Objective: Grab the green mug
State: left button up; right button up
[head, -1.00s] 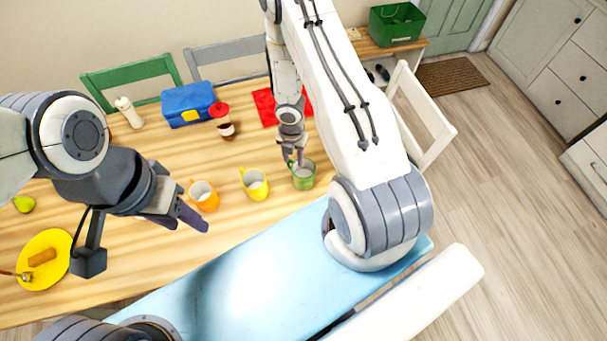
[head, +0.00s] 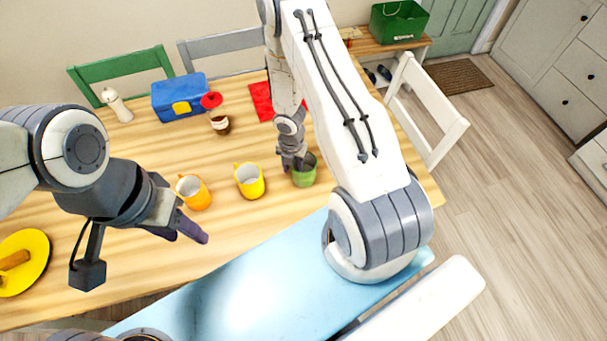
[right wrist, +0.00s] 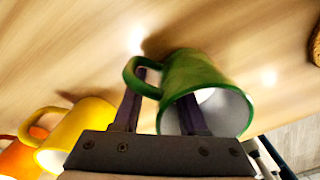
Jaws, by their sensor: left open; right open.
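The green mug (head: 304,175) stands on the wooden table near its front edge. It also shows large in the right wrist view (right wrist: 197,76), with its handle on the left and its pale inside towards the camera. My right gripper (head: 296,164) is open at the mug's rim. In the right wrist view my right gripper (right wrist: 160,105) has one finger by the handle and the other across the mug's opening, apparently inside it; contact cannot be told. My left gripper (head: 182,218) is open and empty, above the table's front left part.
A yellow mug (head: 249,181) and an orange mug (head: 194,192) stand left of the green mug. Chairs stand around the table.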

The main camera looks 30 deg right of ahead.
jog(key=shift+r, duration=0.1)
grip_shut()
jog(key=shift+s, duration=0.1)
dwell(1.2)
